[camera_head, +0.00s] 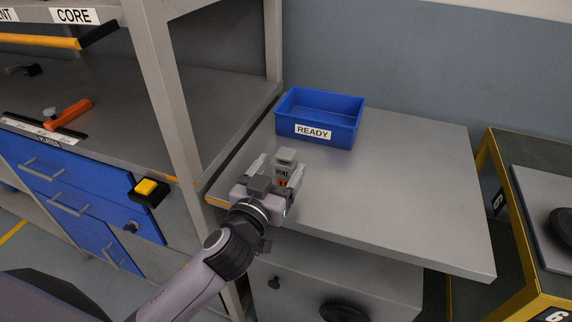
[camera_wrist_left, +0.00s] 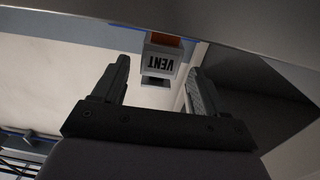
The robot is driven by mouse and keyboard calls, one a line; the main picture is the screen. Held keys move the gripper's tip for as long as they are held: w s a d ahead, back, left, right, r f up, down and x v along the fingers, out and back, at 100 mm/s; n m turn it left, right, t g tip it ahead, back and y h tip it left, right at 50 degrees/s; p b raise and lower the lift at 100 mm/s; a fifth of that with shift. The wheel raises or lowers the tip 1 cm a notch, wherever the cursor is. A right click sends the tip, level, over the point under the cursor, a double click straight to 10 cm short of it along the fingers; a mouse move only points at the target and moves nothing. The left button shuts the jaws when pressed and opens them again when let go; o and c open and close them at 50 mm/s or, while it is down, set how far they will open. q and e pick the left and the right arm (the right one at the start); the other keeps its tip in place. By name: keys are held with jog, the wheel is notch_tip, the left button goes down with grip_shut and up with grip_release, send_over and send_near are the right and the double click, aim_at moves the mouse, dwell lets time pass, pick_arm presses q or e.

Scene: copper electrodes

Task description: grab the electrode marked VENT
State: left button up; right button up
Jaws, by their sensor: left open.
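The electrode marked VENT (camera_head: 287,156) stands near the left front part of the grey table, a small grey block with a white label and an orange-red part below it. My left gripper (camera_head: 280,165) is open around it or just in front of it; I cannot tell how deep it sits. In the left wrist view the VENT electrode (camera_wrist_left: 158,63) shows upside down between the two dark fingers (camera_wrist_left: 158,70), with a gap on each side. Its lower part is partly hidden by my gripper in the head view.
A blue bin marked READY (camera_head: 357,121) stands behind the electrode and looks empty. The table (camera_head: 410,190) is clear to the right. A shelf post (camera_head: 172,105) rises close on the left. A yellow button (camera_head: 147,187) is on the left bench, and a yellow-framed cart (camera_head: 512,215) stands right.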

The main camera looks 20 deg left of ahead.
aim_at(282, 166)
pick_arm(q)
jog(key=shift+w+d, duration=0.2)
jog(key=shift+w, duration=1.45)
jog(key=c, duration=1.2)
jog(key=shift+r, duration=0.1)
grip_shut()
